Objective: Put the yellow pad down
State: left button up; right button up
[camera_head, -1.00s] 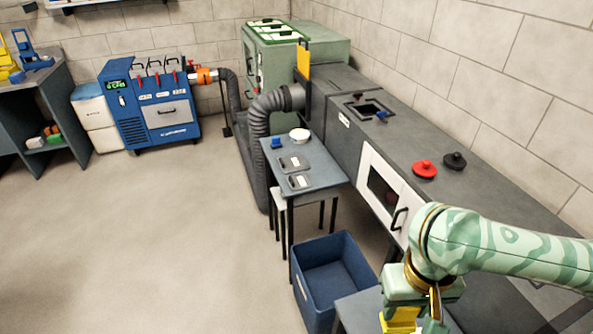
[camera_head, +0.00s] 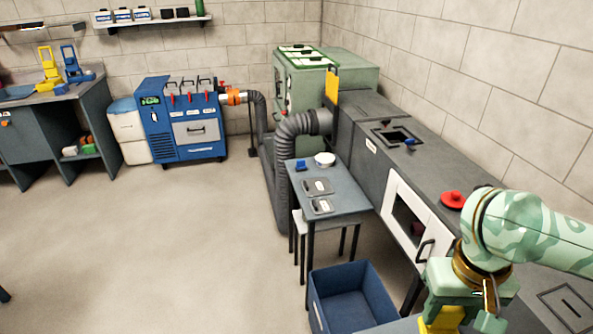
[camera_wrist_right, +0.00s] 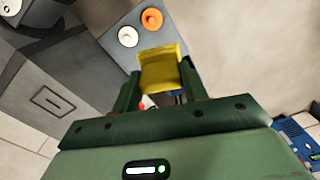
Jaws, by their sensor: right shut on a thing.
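My right gripper (camera_head: 458,322) is at the bottom right of the head view, pointing down. It is shut on the yellow pad (camera_head: 441,320), which is cut off by the lower picture edge. In the right wrist view the yellow pad (camera_wrist_right: 162,68) sits between the two green fingers of my right gripper (camera_wrist_right: 161,88). There it shows in front of a grey surface and the pale floor; I cannot tell its height above them. My left gripper is not in view.
Below the gripper lies a grey tabletop (camera_wrist_right: 115,62) with an orange round piece (camera_wrist_right: 152,19) and a white one (camera_wrist_right: 128,36). A blue bin (camera_head: 352,300), a small blue table (camera_head: 345,198) and a dark counter (camera_head: 435,165) stand nearby. Floor at left is open.

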jog(key=s+a+f+n, duration=0.1)
jog(key=s+a+f, duration=0.1)
jog(key=f, duration=0.7)
jog(key=s+a+f+n, duration=0.1)
jog(key=s+a+f, duration=0.2)
jog(key=f, duration=0.6)
jog(key=shift+n, duration=0.9)
jog(key=w+d+f+b, duration=0.2)
jog(key=w+f+b, duration=0.2)
jog(key=w, duration=0.1)
jog(key=w+d+f+b, duration=0.2)
jog(key=w+f+b, duration=0.2)
jog(key=w+f, duration=0.1)
jog(key=w+d+f+b, duration=0.3)
jog(key=w+f+b, duration=0.1)
jog(key=w+b, duration=0.1)
jog(key=shift+w+f, duration=0.35)
jog(key=shift+w, duration=0.2)
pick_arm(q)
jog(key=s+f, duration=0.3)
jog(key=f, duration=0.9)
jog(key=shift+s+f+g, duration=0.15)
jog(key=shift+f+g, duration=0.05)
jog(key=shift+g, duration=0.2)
pick_arm(e)
jog(key=shift+s+r, duration=0.1)
jog(key=shift+r, duration=0.05)
jog(key=o, duration=1.2)
jog(key=shift+o, duration=0.2)
